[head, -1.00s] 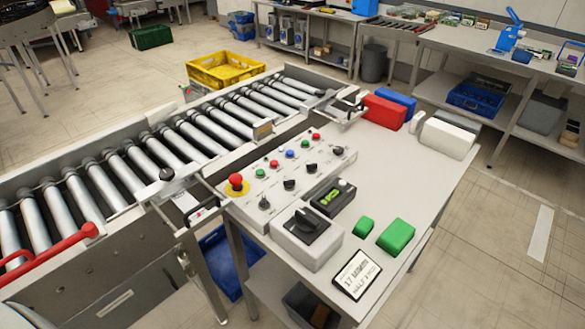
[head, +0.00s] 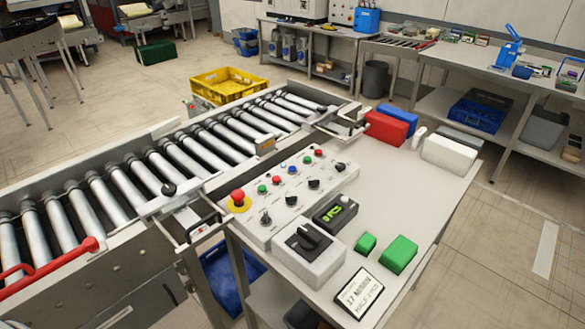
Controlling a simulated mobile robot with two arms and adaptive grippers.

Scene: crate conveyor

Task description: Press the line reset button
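The control panel (head: 268,224) is a pale sloped box on the near table, beside the roller conveyor. The labels are too small to read, so I cannot tell which one is the line reset button. Neither of my grippers shows in the head view.
The table (head: 420,200) bears a grey box with a black rotary switch (head: 308,240), a dark device with a green display (head: 335,213), green blocks (head: 398,254), a sign (head: 360,293), and red, blue and white blocks. A yellow crate (head: 226,84) stands beyond the roller conveyor (head: 150,175).

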